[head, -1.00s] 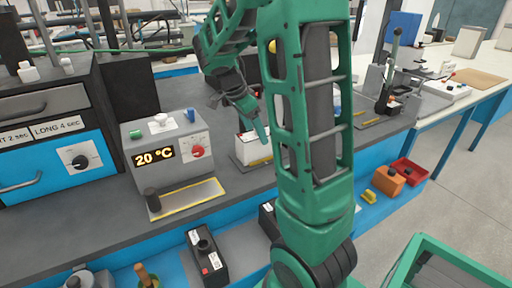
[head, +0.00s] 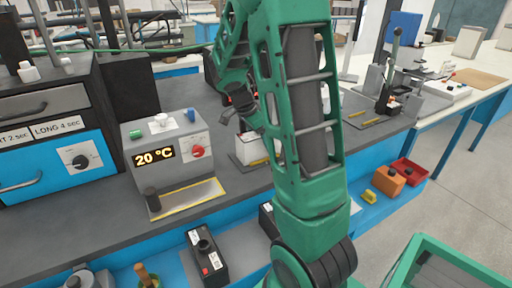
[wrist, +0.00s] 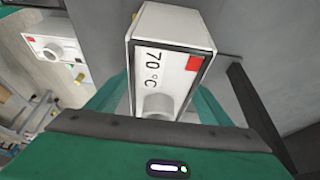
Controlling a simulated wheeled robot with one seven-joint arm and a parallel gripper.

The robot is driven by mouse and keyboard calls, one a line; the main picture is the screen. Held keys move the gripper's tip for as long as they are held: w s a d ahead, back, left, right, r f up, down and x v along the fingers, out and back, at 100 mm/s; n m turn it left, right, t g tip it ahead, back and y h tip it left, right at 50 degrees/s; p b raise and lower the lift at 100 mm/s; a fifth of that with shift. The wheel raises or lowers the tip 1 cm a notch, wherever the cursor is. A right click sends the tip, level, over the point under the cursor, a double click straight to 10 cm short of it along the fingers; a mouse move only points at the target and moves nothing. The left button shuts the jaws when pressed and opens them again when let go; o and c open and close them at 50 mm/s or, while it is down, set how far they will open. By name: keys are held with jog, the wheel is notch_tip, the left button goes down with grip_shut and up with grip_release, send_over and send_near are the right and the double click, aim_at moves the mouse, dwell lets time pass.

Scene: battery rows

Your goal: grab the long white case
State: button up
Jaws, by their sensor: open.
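A white case (head: 250,147) stands on the grey bench, partly hidden behind my arm in the head view. In the wrist view the white case (wrist: 175,60) shows a face marked 70 °C, a red square and a round pale knob. My gripper (head: 255,122) is just above the case in the head view. In the wrist view my gripper (wrist: 162,100) has its green fingers apart, one on each side of the case. I cannot tell whether they touch it.
A grey unit reading 20 °C (head: 165,155) stands left of the case. A black battery (head: 205,255) lies on the lower shelf. An orange box (head: 388,180) and a red bin (head: 410,170) sit at right. Another white box with a knob (wrist: 50,48) shows in the wrist view.

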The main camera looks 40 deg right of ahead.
jog(key=shift+f, duration=0.25)
dwell(0.3)
jog(key=shift+c, duration=0.5)
jog(key=c, duration=1.3)
jog(key=shift+r, duration=0.1)
